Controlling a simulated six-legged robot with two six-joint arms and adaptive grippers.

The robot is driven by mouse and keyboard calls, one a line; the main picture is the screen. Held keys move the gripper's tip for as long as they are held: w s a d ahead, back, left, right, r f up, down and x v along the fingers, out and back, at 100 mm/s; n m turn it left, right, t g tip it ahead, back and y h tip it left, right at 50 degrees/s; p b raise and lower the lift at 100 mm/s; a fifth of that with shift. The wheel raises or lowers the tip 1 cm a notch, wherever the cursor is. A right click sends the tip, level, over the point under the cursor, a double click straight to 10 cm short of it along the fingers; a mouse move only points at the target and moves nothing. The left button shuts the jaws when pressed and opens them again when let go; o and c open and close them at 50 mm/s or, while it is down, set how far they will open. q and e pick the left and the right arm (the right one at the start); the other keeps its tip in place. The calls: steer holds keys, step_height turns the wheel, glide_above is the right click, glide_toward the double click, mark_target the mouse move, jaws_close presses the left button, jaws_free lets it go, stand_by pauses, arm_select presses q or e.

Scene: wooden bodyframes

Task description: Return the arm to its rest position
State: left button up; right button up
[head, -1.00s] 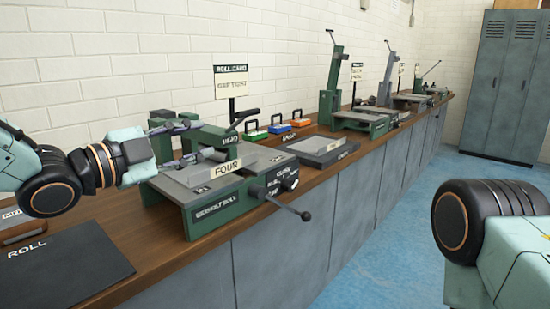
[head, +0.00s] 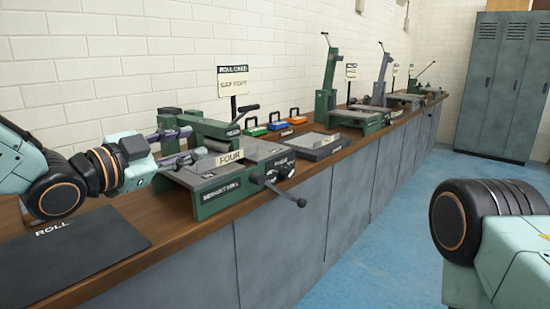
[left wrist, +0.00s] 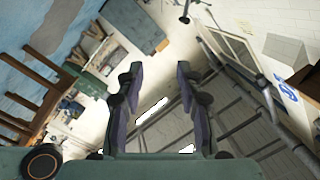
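My left arm comes in from the left in the head view. Its gripper (head: 198,145) has two dark fingers spread apart, with nothing between them. In the picture the fingers overlap the left part of a green roll machine (head: 210,203); I cannot tell whether they touch it. The left wrist view also shows the two fingers (left wrist: 158,85) apart and empty, pointing toward the upper part of the room. Of my right arm only a dark joint and a pale green link show at the right edge of the head view; its gripper is out of view.
The wooden bench (head: 160,232) runs along the white wall, with a black mat (head: 75,255) at the near left. A sign (head: 232,82) stands behind the machine. Small coloured boxes (head: 275,126), a grey plate (head: 312,143) and other machines stand farther along. Grey lockers (head: 495,85) stand beyond open blue floor.

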arm_select(q)
steer(key=s+a+f+n+g+y+p, duration=0.1)
steer(key=s+a+f+n+g+y, duration=0.25)
steer(key=f, duration=0.65)
steer(key=s+d+f+n+g+y, duration=0.15)
steer(key=s+f+n, duration=0.35)
steer(key=f, duration=0.6)
steer(key=s+a+f+n+g+y+p, duration=0.1)
steer(key=s+a+f+n+g+y, duration=0.3)
steer(key=f, duration=0.6)
steer(key=s+f+n+g, duration=0.1)
steer(key=s+f+g, duration=0.1)
steer(key=s+f, duration=0.3)
steer(key=s+f+n+g+p, duration=0.1)
steer(key=s+f, duration=0.4)
steer(key=s, duration=0.8)
steer(key=s+f+n+g, duration=0.1)
steer(key=s+f+g, duration=0.1)
steer(key=s+f, duration=0.3)
steer(key=s, duration=0.3)
steer(key=shift+s+g+p, duration=0.3)
steer(key=shift+s+g, duration=0.1)
steer(key=shift+a+y, duration=0.1)
steer(key=shift+y, duration=0.2)
